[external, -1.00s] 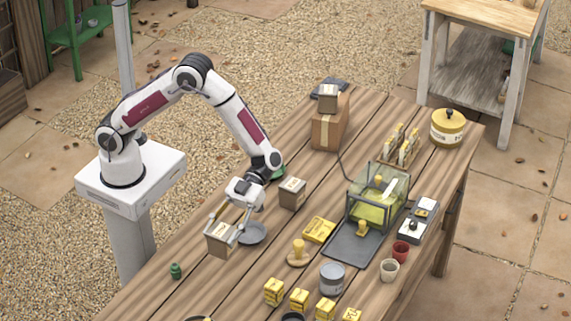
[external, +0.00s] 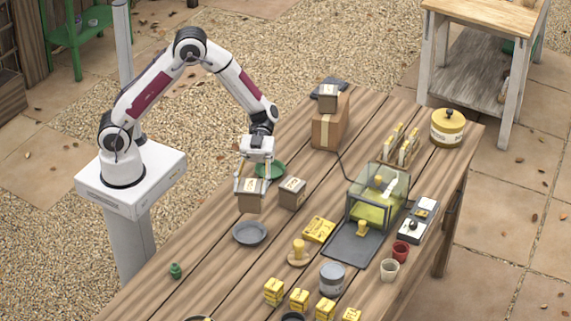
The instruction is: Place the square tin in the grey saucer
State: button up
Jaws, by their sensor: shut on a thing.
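My gripper (external: 251,186) points down and is shut on a square tin (external: 251,203), a brown box shape with a pale top. The tin is behind the grey saucer (external: 250,234), apart from it in the picture; its exact height over the table is hard to tell. The grey saucer is round, shallow and empty on the wooden table. A similar square tin (external: 292,194) with a pale label on top stands just right of the held one.
A green saucer (external: 276,174) lies behind my gripper, partly hidden. A cardboard box (external: 328,131) with another tin (external: 328,99) on it stands farther back. A glass case (external: 379,197) and a yellow packet (external: 319,230) are to the right. The table left of the grey saucer is mostly clear.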

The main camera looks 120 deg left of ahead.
aim_at(248, 202)
jog(key=shift+s+a, duration=0.3)
jog(key=shift+s+d, duration=0.2)
jog(key=shift+s, duration=0.05)
jog(key=shift+f, duration=0.2)
jog(key=shift+f, duration=2.95)
jog(key=shift+f, duration=1.9)
jog(key=shift+f, duration=0.35)
jog(key=o, duration=1.3)
